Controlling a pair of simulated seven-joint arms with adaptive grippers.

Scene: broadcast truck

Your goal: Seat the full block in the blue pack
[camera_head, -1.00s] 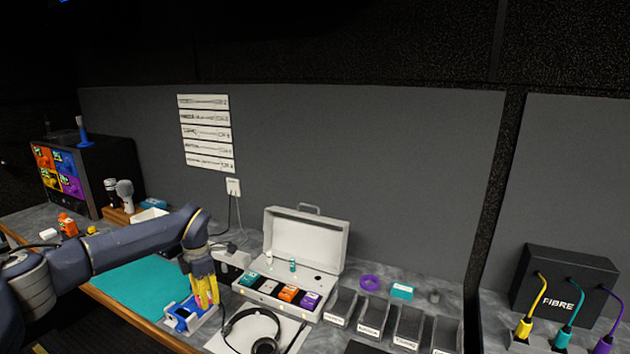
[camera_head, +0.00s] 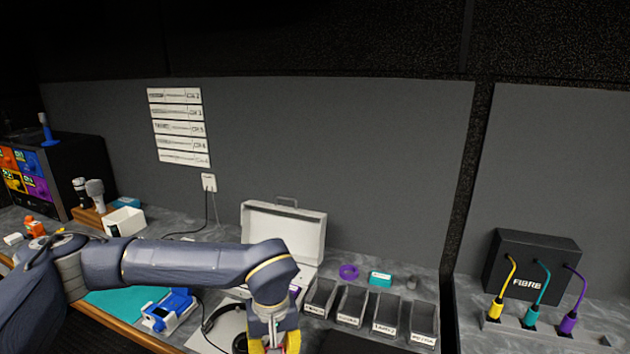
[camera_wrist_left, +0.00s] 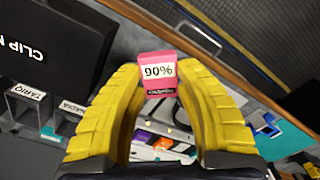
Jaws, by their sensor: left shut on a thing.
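My left gripper (camera_head: 275,342) is at the bottom of the head view, in front of the open case and right of the headset. In the left wrist view, the yellow fingers (camera_wrist_left: 160,78) are shut on a pink block (camera_wrist_left: 158,75) whose upside-down label reads 90%. The block is clear of the bench. The blue pack (camera_head: 178,302) sits in a pale cradle (camera_head: 158,322) by the teal mat, well left of the gripper. I cannot tell what is inside the pack. My right gripper is not in view.
The open white case (camera_head: 285,228) stands behind the arm, and its coloured blocks (camera_wrist_left: 160,143) show in the wrist view. Labelled grey bins (camera_head: 350,305) stand to the right. The headset (camera_head: 210,325) lies between cradle and gripper. A black box (camera_wrist_left: 45,45) is close by.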

